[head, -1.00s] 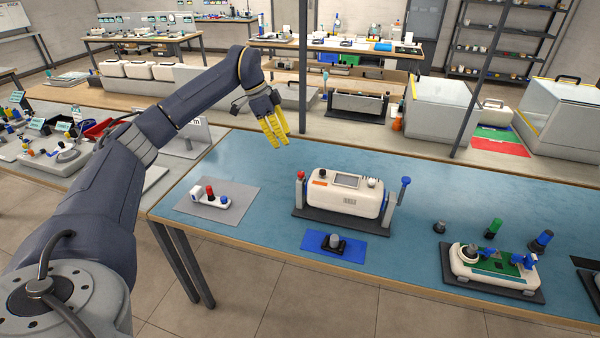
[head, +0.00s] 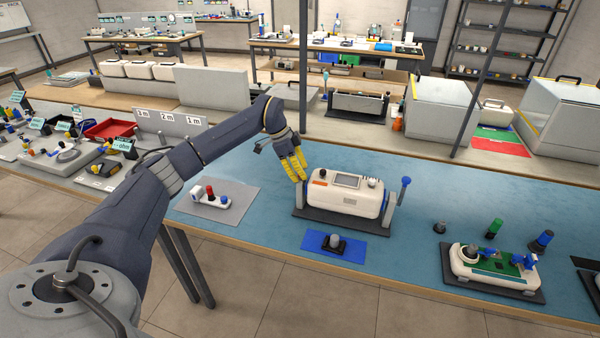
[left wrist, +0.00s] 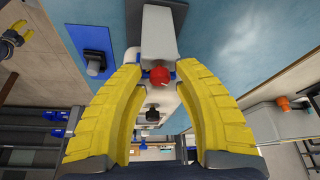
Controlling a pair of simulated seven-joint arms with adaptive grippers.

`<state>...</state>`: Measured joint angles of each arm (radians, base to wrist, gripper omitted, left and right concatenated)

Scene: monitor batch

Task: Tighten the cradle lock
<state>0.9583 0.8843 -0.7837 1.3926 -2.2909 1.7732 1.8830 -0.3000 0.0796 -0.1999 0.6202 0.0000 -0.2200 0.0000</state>
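The white monitor (head: 345,195) sits in a dark cradle (head: 318,219) on the blue bench. A blue-topped lever (head: 405,182) stands at the cradle's right end. My left gripper (head: 302,179) is at the left end, its yellow fingers hiding the red knob there in the head view. In the left wrist view the red knob (left wrist: 160,77) lies between the spread fingertips, with gaps visible at both sides. A yellow gripper part, seemingly my right gripper (left wrist: 16,36), shows at the wrist view's upper left edge, too cut off to read.
A grey mat (head: 240,205) with a small white device (head: 211,198) is to the left. A white fixture with a green board (head: 490,263) stands right. Bench behind the cradle is clear.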

